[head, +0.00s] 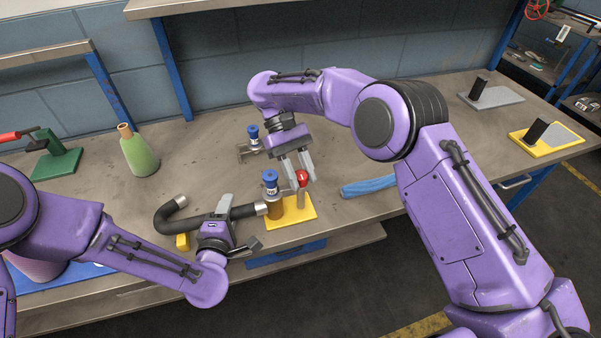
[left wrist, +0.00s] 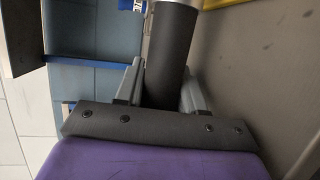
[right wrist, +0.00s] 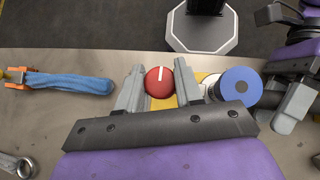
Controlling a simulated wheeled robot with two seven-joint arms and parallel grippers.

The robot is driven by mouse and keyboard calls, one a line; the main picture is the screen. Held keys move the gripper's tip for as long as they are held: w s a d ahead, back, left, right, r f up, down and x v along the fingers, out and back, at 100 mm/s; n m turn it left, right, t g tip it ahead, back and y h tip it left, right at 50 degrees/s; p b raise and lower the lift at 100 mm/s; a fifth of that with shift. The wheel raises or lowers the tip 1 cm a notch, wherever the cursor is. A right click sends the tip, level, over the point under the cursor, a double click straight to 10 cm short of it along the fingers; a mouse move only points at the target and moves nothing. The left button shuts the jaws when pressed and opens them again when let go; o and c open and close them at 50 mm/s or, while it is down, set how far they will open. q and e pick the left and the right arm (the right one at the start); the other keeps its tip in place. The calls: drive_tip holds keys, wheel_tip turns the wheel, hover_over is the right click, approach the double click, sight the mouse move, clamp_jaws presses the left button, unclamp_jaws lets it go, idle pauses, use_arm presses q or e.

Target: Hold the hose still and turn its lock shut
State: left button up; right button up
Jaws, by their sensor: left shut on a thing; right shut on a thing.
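The black curved hose (head: 178,212) has silver ends; its right end meets the brown fitting (head: 275,208) under a blue cap (head: 270,181). I cannot tell how far in it sits. My left gripper (head: 226,210) is shut on the hose near that end; the left wrist view shows the hose (left wrist: 172,50) between the fingers. The red lock knob (head: 302,178) tops a post on the yellow plate (head: 294,216). My right gripper (head: 300,174) is shut on the knob from above. In the right wrist view the red knob (right wrist: 159,80) has a white mark pointing nearly straight up the picture.
A second blue-capped fitting (head: 253,136) stands behind. The yellow plate is near the bench's front edge.

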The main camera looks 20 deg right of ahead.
idle(0.3)
drive_tip(key=o, duration=1)
drive_tip(key=shift+o, duration=0.2)
